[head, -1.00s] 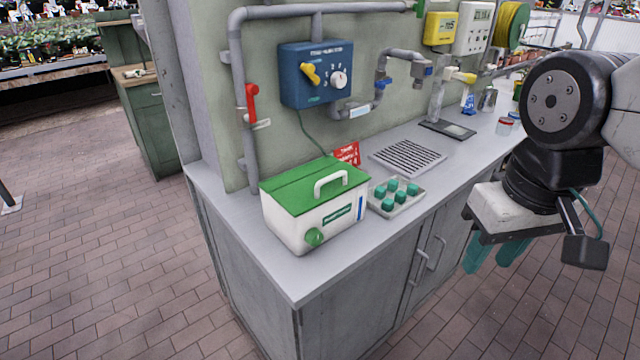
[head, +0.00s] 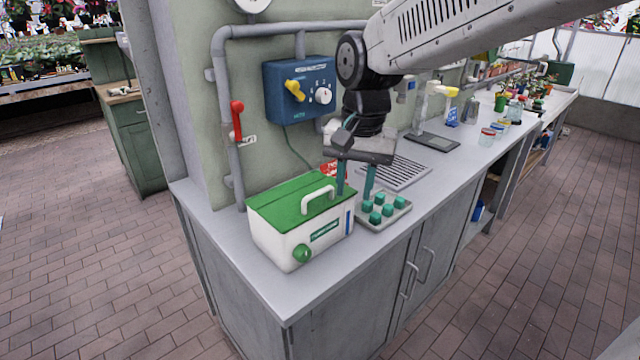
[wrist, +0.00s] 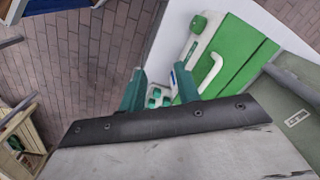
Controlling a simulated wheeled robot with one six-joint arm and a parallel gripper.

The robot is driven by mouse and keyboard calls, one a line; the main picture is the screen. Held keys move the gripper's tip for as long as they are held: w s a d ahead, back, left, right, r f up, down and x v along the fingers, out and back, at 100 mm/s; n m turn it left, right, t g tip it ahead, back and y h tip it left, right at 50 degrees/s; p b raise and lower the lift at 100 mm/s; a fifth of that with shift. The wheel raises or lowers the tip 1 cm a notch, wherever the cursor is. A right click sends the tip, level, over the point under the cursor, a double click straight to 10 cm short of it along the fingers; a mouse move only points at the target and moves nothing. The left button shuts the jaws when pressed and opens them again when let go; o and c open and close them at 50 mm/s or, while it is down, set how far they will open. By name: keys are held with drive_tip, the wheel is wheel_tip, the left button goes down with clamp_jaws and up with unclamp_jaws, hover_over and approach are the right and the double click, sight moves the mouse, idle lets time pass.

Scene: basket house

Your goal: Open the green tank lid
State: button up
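The white tank with its green lid (head: 290,204) stands on the grey counter, and the lid lies flat and closed on it. A white arched handle (head: 318,198) rises from the lid's right part. My gripper (head: 353,194) is open, its two teal fingers pointing down just right of the tank and above the tray of green pieces. In the wrist view the lid (wrist: 232,65) and its handle (wrist: 209,72) lie beyond my right finger (wrist: 186,84). I see nothing between the fingers, and they appear clear of the handle.
A tray (head: 398,212) with several green pieces sits right of the tank. Behind are a blue control box (head: 300,90) with a yellow lever, a red-handled valve (head: 237,122) and grey pipes. The counter (head: 270,290) in front of the tank is bare.

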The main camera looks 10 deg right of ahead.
sight(320, 194)
drive_tip(key=w+a+r+m+t, duration=0.2)
drive_tip(key=w+a+m, duration=0.2)
drive_tip(key=w+m, duration=0.35)
drive_tip(key=shift+n+y, duration=0.25)
drive_tip(key=shift+y, duration=0.05)
drive_tip(key=x, duration=0.7)
drive_tip(key=shift+w+d+f, duration=0.15)
drive_tip(key=shift+d+f, duration=0.05)
drive_tip(key=shift+f, duration=0.05)
clamp_jaws()
